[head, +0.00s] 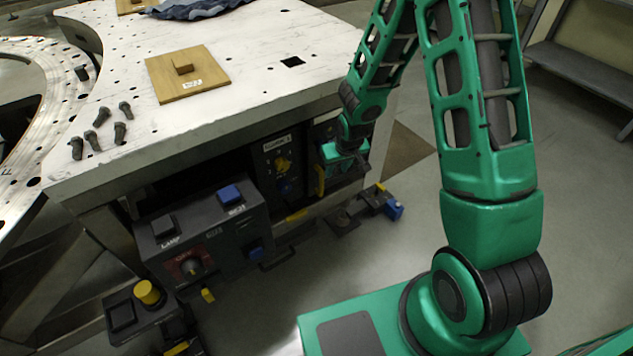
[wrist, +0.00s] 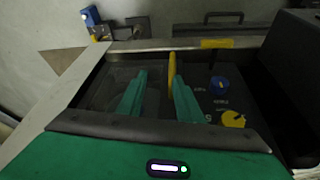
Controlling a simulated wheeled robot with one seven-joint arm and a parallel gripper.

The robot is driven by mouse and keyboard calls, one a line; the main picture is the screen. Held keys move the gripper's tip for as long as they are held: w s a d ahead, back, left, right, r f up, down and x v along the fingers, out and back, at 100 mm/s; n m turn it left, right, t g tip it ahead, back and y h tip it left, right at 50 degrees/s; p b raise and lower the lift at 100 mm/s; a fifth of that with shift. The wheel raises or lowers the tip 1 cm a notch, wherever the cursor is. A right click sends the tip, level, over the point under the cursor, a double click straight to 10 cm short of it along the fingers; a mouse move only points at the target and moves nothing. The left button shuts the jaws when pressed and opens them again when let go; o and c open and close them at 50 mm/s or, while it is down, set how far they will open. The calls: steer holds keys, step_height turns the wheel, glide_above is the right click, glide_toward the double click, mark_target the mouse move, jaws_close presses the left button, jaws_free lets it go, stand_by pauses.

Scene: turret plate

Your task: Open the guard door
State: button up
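The guard door (wrist: 112,88) is a dark, see-through panel in a frame on the bench front, left of the knob panel in the wrist view. It looks closed. Its upright yellow handle (wrist: 172,72) lies between my gripper's green fingers, close to the right one; whether they touch I cannot tell. My gripper (wrist: 159,76) is open, with a wide gap to the left finger. In the head view my gripper (head: 338,156) is at the bench front, just right of the yellow handle (head: 319,180), and hides much of the door.
A panel with a yellow knob (head: 283,164) sits beside the door; its blue knob (wrist: 219,84) shows in the wrist view. A control box (head: 205,232) stands out to the left. A blue-ended part (head: 393,209) sticks out low at right. The bench top (head: 250,75) overhangs; open floor lies right.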

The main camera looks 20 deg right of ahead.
mark_target(321, 184)
steer(key=a+x, duration=0.1)
steer(key=x, duration=0.3)
steer(key=a+x, duration=0.1)
steer(key=x, duration=0.4)
steer(key=a+x, duration=0.1)
steer(key=x, duration=0.4)
steer(key=shift+w+a, duration=0.15)
steer(key=shift+w, duration=0.3)
jaws_close()
